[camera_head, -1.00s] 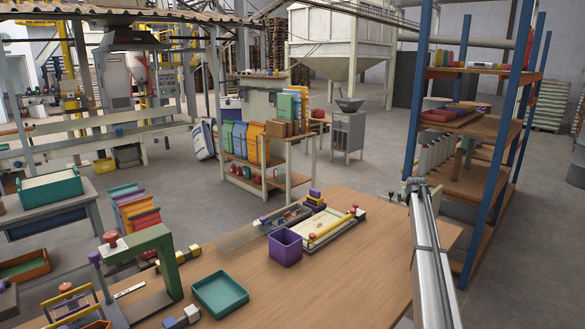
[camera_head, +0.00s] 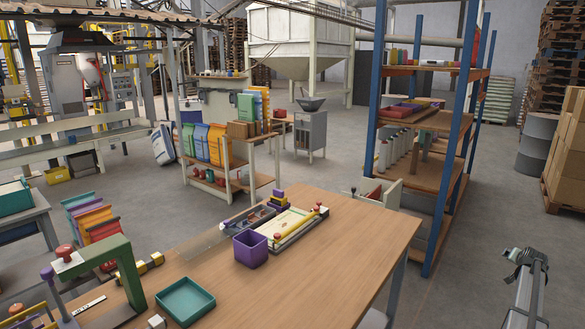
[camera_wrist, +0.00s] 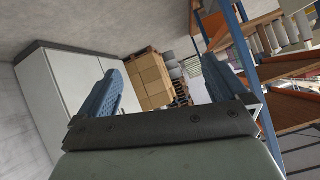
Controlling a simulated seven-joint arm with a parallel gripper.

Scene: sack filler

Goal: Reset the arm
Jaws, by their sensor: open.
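My gripper (camera_wrist: 165,84) is open in the wrist view, with its two blue ribbed fingers spread apart and nothing between them. In the head view the end of my arm (camera_head: 526,258) is at the lower right, off the right side of the wooden table (camera_head: 345,232), over the grey floor. The fingers are too small to make out there. The wrist view is tilted and looks toward a white cabinet (camera_wrist: 62,72), stacked cardboard boxes (camera_wrist: 150,80) and shelving.
A blue-posted shelf rack (camera_head: 440,180) stands beyond the table, left of my arm. Stacked boxes (camera_head: 568,160) and a grey drum (camera_head: 537,145) are at the far right. A purple bin (camera_head: 250,249) and a teal tray (camera_head: 186,301) sit on the table. Floor around my arm's end looks clear.

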